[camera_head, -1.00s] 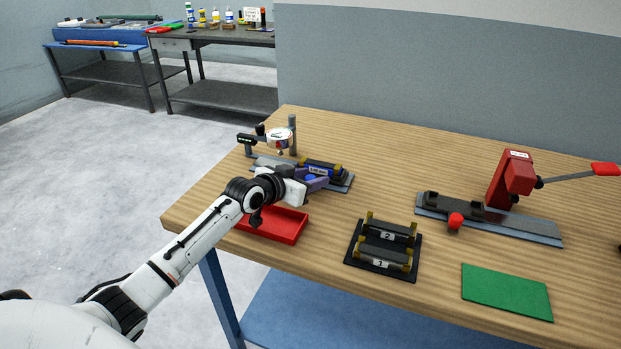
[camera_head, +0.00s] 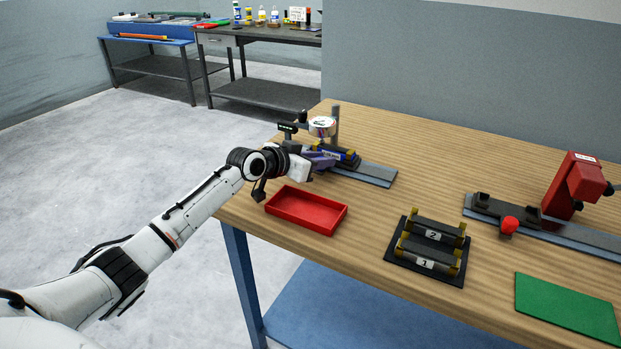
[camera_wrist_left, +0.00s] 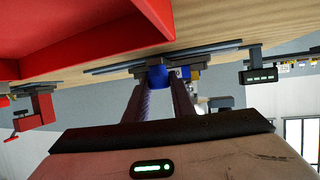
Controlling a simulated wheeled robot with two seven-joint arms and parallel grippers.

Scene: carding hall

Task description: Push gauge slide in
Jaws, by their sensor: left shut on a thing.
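The gauge stand (camera_head: 335,122) with its round white dial (camera_head: 322,126) stands at the table's back left corner. The slide (camera_head: 347,157), a dark carriage with blue on it, sits on the grey rail below the dial. Bare rail (camera_head: 370,174) shows to the slide's right. My left gripper (camera_head: 324,158) is at the slide's near side, shut on its blue knob, which shows between the fingers in the left wrist view (camera_wrist_left: 158,76). My gripper hides part of the slide and rail. My right gripper is in neither view.
A red tray (camera_head: 307,210) lies just in front of my left gripper.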

